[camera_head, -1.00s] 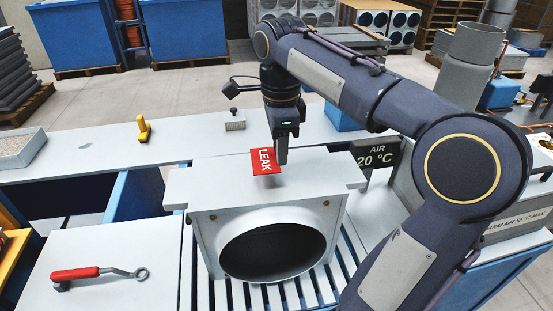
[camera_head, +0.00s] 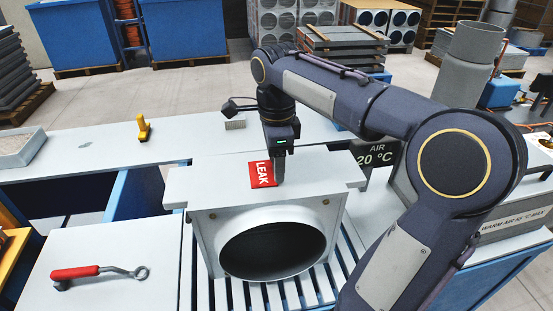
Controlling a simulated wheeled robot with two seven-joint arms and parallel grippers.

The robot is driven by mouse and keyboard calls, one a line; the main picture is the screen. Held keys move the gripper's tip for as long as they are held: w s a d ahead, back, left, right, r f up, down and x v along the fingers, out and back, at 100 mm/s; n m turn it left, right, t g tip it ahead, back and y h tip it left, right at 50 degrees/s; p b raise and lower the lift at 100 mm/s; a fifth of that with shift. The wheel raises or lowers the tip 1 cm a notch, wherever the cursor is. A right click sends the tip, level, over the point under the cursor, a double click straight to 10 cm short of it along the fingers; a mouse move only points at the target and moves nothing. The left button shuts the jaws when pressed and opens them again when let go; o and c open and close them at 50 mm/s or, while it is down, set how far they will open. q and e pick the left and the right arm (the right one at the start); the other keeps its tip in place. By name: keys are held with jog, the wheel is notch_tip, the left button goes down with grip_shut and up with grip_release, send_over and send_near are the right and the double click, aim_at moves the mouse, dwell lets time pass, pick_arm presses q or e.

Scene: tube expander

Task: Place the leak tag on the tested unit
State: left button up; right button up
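The red leak tag (camera_head: 262,175), with white LEAK lettering, is at the top face of the tested unit (camera_head: 215,181), a pale grey box with a large round opening in front. The tag looks flat on or just above that face; I cannot tell if it touches. My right gripper (camera_head: 279,180) points down at the tag's right edge. Its fingers appear as one narrow piece at the tag, so it seems shut on it, though the grip is partly hidden. My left gripper is not in view.
The unit sits on a slatted rack (camera_head: 255,296). A red-handled wrench (camera_head: 95,272) lies on a panel at the left. A yellow item (camera_head: 143,128) and a grey tray (camera_head: 20,148) are on the back bench. An AIR 20 °C sign (camera_head: 375,153) stands right of the unit.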

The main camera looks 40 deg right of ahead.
jog(key=shift+r, duration=0.25)
notch_tip(320, 180, up, 12)
jog(key=p, duration=0.1)
jog(key=shift+f, duration=0.1)
dwell(0.7)
